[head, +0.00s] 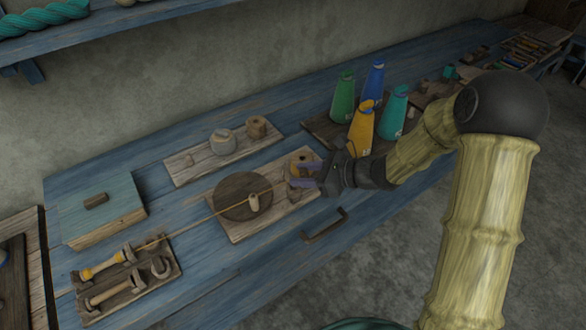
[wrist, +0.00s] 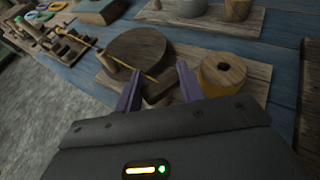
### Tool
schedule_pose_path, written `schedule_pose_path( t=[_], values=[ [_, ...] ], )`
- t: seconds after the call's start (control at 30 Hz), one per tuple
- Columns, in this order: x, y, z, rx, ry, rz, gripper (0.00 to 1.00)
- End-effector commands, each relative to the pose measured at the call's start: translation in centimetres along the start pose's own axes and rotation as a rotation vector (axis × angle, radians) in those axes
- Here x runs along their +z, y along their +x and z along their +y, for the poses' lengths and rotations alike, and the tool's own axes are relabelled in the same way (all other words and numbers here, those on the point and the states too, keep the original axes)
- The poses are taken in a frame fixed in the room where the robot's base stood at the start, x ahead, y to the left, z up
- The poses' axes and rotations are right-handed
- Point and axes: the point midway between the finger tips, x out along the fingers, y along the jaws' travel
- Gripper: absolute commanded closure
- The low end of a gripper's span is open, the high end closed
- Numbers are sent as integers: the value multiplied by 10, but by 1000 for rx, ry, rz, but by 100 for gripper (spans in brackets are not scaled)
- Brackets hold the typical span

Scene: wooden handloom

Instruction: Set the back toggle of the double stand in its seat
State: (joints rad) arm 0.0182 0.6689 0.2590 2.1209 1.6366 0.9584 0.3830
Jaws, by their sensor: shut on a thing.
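A low wooden stand (head: 90,310) with two spindles lies at the left front of the bench; I take it for the double stand. Its back spindle (head: 103,264) carries yellow thread, its front spindle (head: 110,290) is bare wood. It also shows small in the wrist view (wrist: 55,42). I cannot make out the back toggle or its seat. My gripper (head: 306,176) is far to the right of the stand, low over the board with the round disc. In the wrist view, its purple fingers stand on either side of a dark wooden piece (wrist: 161,93), which they hold.
A yellow cord (head: 205,215) runs from the stand past a dark disc (head: 236,190) and peg (head: 254,203) on a board (head: 238,233). A wooden spool (wrist: 224,74) stands close beside my gripper. Several cones (head: 362,125) stand behind. A lidded box (head: 100,208) is at left.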

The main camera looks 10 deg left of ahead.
Motion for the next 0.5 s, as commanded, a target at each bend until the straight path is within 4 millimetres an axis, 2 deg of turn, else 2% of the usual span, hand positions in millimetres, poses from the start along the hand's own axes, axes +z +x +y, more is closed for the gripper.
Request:
schedule_pose_path(
  t=[0.03, 0.13, 0.5],
  values=[
    [11, 8, 5, 18, -12, 0, 82],
    [21, 16, 11, 36, -19, 1, 82],
    [22, 17, 12, 39, -18, 1, 82]
  ],
)
